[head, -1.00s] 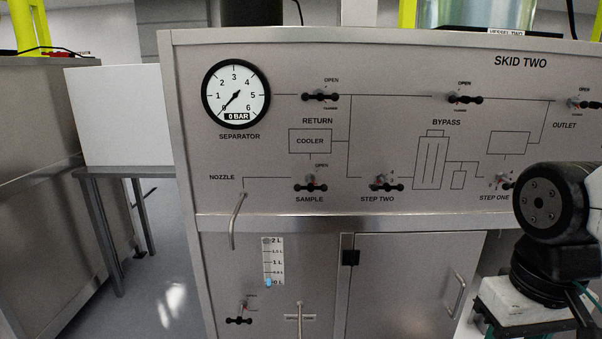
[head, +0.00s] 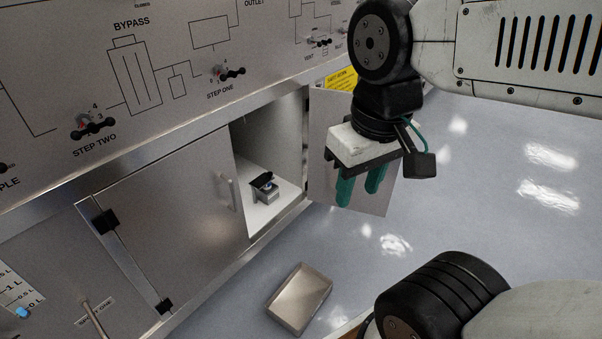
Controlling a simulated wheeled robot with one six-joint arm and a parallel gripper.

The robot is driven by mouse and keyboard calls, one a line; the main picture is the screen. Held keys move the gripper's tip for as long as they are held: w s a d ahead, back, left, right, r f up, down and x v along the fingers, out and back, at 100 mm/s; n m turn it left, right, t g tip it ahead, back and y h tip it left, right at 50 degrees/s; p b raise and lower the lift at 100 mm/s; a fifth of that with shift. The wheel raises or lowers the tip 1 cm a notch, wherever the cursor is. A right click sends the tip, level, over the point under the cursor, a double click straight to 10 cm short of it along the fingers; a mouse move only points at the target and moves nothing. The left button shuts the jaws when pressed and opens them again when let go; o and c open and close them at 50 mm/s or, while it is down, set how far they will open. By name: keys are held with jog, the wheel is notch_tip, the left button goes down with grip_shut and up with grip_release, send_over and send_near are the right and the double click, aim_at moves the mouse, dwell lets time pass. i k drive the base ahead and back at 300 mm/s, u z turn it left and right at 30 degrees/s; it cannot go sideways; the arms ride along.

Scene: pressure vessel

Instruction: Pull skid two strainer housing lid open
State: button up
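The grey front of skid two fills the left of the head view. Inside its open cabinet bay (head: 275,130) stands a small metal housing (head: 266,196) with a black part (head: 262,181) on top and a bit of blue. This may be the strainer housing and its lid; it is too small to tell whether the lid is shut. My gripper (head: 359,192) points down to the right of the bay, in front of the open door. Its two green fingers are apart with nothing between them, and it is clear of the housing.
An open cabinet door (head: 323,150) stands right of the bay, partly behind my gripper. A closed door with a handle (head: 226,195) is left of it. A shallow metal box (head: 300,298) is on the floor in front. Floor at right is clear.

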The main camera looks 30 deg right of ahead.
aim_at(265, 178)
jog(key=z, duration=2.4)
jog(key=i, duration=1.25)
jog(key=u, duration=3)
jog(key=i, duration=0.5)
jog(key=u, duration=0.05)
